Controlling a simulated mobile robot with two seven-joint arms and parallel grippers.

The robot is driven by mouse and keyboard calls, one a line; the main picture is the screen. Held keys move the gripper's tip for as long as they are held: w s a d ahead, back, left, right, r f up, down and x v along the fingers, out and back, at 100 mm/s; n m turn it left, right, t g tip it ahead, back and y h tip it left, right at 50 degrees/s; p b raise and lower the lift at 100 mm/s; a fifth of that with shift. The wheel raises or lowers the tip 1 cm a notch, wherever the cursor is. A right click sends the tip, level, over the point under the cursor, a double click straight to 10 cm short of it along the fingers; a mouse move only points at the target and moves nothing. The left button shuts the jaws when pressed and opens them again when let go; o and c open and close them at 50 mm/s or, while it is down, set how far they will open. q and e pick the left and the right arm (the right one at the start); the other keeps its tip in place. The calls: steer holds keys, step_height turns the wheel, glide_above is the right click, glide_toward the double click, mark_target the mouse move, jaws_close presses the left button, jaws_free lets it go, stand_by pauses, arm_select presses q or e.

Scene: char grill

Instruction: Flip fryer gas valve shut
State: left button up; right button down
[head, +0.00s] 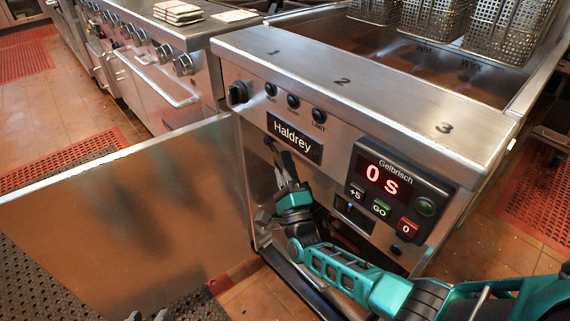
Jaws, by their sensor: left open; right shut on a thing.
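The fryer (330,110) stands in the middle with its cabinet door (120,205) swung open to the left. My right gripper (274,153) reaches into the upper left of the cabinet opening, below the Haldrey plate. It is shut on a small dark part there, which appears to be the gas valve handle. The gripper and the shade hide most of that part, so its angle cannot be told. My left gripper (148,316) is open at the bottom edge, in front of the door, mostly cut off by the frame.
A timer panel (390,190) reading 0 s is on the fryer's front, close above my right forearm. A dark knob (237,93) and several buttons sit higher up. Fry baskets (435,20) hang at the back. A grill range (160,60) stands to the left.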

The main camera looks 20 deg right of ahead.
steer(key=shift+f, duration=0.25)
stand_by(0.3)
steer(key=c, duration=1)
jaws_free()
steer(key=shift+o, duration=0.2)
steer(key=v, duration=0.7)
steer(key=shift+f+m, duration=0.2)
steer(key=shift+m, duration=0.1)
steer(key=shift+s+a, duration=0.1)
steer(key=shift+c, duration=0.3)
